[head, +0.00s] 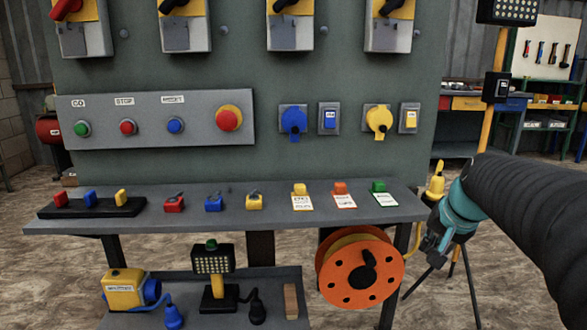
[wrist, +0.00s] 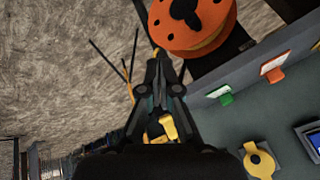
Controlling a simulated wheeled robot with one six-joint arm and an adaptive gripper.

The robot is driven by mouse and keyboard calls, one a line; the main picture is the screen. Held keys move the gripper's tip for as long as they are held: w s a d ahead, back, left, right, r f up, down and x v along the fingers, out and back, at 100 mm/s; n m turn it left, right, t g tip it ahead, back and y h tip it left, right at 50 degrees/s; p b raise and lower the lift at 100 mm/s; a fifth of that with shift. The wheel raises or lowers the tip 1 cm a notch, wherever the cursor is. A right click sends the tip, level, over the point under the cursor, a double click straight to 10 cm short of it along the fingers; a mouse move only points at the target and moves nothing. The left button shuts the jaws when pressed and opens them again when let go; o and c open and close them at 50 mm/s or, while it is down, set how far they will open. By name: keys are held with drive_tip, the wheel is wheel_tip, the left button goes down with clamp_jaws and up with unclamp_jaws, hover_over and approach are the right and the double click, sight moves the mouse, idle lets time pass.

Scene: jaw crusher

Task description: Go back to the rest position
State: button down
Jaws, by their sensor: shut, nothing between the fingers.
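My gripper (head: 434,258) is at the right of the head view, past the right end of the shelf and in front of a tripod stand. Its fingers point down and to the left. In the wrist view my gripper (wrist: 160,57) has its fingertips together, with nothing held. The orange cable reel (head: 360,270) hangs under the shelf's right end, left of my gripper. The reel also shows at the top of the wrist view (wrist: 192,20).
The shelf (head: 232,208) carries padlocks and tags. A lower shelf (head: 180,284) holds a yellow device and a small lamp. The panel (head: 245,75) stands behind, with buttons, sockets and switches. A yellow tripod stand (head: 437,180) is close to my gripper. Bare floor lies left.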

drive_tip(key=s+a+f+n, duration=0.2)
drive_tip(key=s+a, duration=0.2)
drive_tip(key=s, duration=0.3)
drive_tip(key=s+a+f+n, duration=0.2)
drive_tip(key=s+a, duration=0.1)
drive_tip(key=s, duration=0.4)
drive_tip(key=s+a+f+n+p, duration=0.1)
drive_tip(key=s+a+f+n, duration=0.1)
drive_tip(key=s, duration=0.5)
drive_tip(key=a+n, duration=0.1)
drive_tip(key=a, duration=0.1)
drive_tip(key=shift+a+f+g, duration=0.35)
drive_tip(key=shift+g, duration=0.05)
